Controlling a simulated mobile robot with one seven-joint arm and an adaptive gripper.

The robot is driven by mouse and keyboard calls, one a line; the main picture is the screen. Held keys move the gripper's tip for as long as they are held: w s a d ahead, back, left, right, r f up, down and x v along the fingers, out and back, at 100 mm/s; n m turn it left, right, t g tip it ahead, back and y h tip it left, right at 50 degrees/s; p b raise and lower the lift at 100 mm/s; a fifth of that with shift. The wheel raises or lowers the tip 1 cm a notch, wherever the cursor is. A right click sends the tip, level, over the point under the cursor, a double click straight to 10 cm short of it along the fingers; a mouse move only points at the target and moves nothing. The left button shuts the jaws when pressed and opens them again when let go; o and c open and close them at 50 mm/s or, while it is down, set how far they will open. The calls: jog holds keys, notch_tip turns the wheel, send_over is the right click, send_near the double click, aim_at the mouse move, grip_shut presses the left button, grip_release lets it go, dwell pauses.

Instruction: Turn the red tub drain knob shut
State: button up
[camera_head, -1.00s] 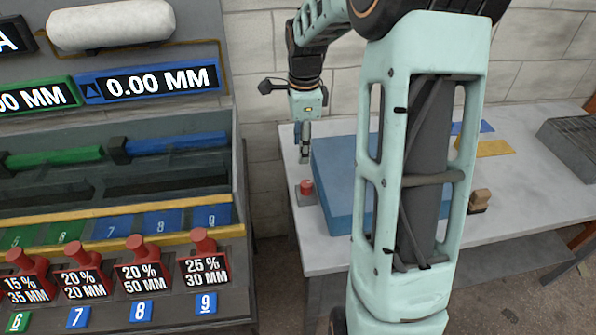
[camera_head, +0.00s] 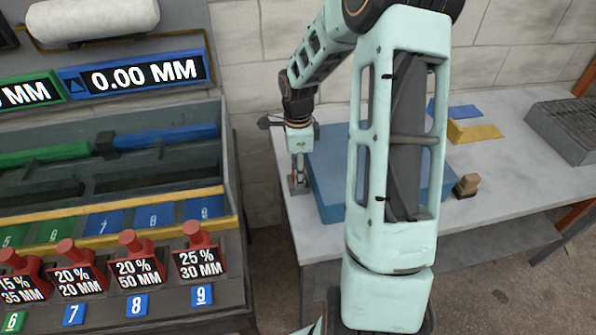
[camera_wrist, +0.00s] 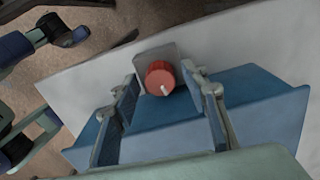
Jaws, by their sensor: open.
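The red tub drain knob (camera_wrist: 160,78) is round, with a white pointer mark on its face, and sits on a small grey plate (camera_wrist: 143,56) beside the blue tub (camera_wrist: 250,95). My gripper (camera_wrist: 166,88) is open, with one finger on each side of the knob in the wrist view. I cannot tell whether either finger touches it. In the head view my gripper (camera_head: 298,188) points down at the table's left part, beside the blue tub (camera_head: 325,190), and mostly hides the knob.
The tub stands on a pale table (camera_head: 490,205). A small brown block (camera_head: 467,186), a yellow sheet (camera_head: 475,131) and a dark grill-like box (camera_head: 570,128) lie to the right. A panel with several red knobs and blue labels (camera_head: 137,306) stands at the left.

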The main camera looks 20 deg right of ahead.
grip_shut()
dwell(0.4)
jog(key=shift+n, duration=0.3)
jog(key=n+b, duration=0.1)
jog(key=n, duration=0.3)
jog(key=shift+n, duration=2.4)
